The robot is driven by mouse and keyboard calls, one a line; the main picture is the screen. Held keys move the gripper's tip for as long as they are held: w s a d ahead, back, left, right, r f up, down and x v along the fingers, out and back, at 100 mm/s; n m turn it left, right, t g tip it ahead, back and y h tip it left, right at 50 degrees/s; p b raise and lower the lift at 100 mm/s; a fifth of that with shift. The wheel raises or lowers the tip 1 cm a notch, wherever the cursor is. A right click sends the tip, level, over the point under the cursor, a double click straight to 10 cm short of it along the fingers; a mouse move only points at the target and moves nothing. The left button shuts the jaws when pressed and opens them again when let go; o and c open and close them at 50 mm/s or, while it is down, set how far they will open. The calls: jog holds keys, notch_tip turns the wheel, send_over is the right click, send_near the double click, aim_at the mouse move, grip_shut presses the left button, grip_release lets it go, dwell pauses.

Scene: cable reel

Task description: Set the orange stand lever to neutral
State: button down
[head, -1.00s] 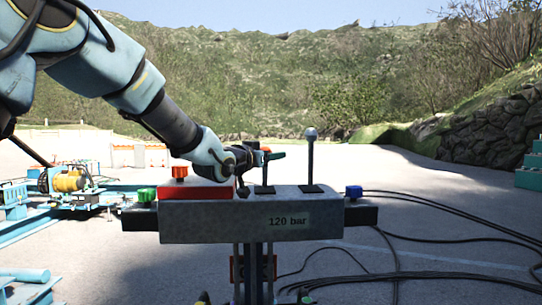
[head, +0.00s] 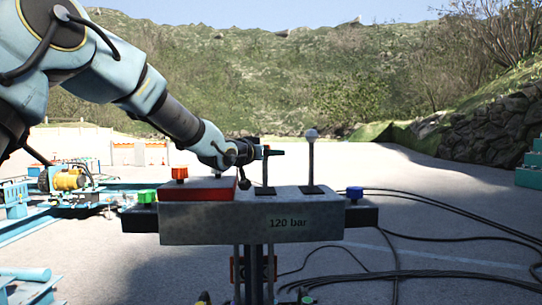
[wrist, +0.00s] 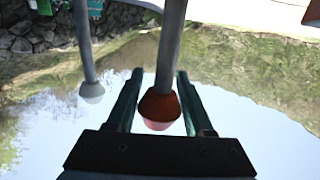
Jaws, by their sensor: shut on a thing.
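The orange stand lever (head: 265,173) stands on the grey control block (head: 225,222), its orange knob showing at my fingertips. It looks about upright; its exact tilt is hard to judge. My gripper (head: 273,152) reaches it from the left and is shut on it near the top. In the wrist view, the orange-red knob (wrist: 160,110) and grey shaft (wrist: 172,45) lie between the two teal fingers of my gripper (wrist: 160,90).
A red box (head: 198,189) with an orange knob sits on the block's left part. A green knob (head: 147,195) and a blue knob (head: 354,192) are at the ends. Black cables (head: 440,275) lie on the ground at right. A "120 bar" label is on the front.

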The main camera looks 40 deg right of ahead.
jog(key=shift+w+a+f, duration=0.1)
jog(key=shift+w+f, duration=0.05)
jog(key=shift+f, duration=0.35)
jog(key=c, duration=0.6)
grip_release()
jog(key=shift+w, duration=0.1)
jog(key=o, duration=0.3)
jog(key=shift+r, duration=0.1)
jog(key=b+v, duration=0.2)
jog(key=v, duration=0.8)
jog(key=shift+s+a+b, duration=0.25)
jog(key=shift+a+b, duration=0.1)
jog(key=shift+b, duration=0.05)
jog(key=shift+r, duration=0.15)
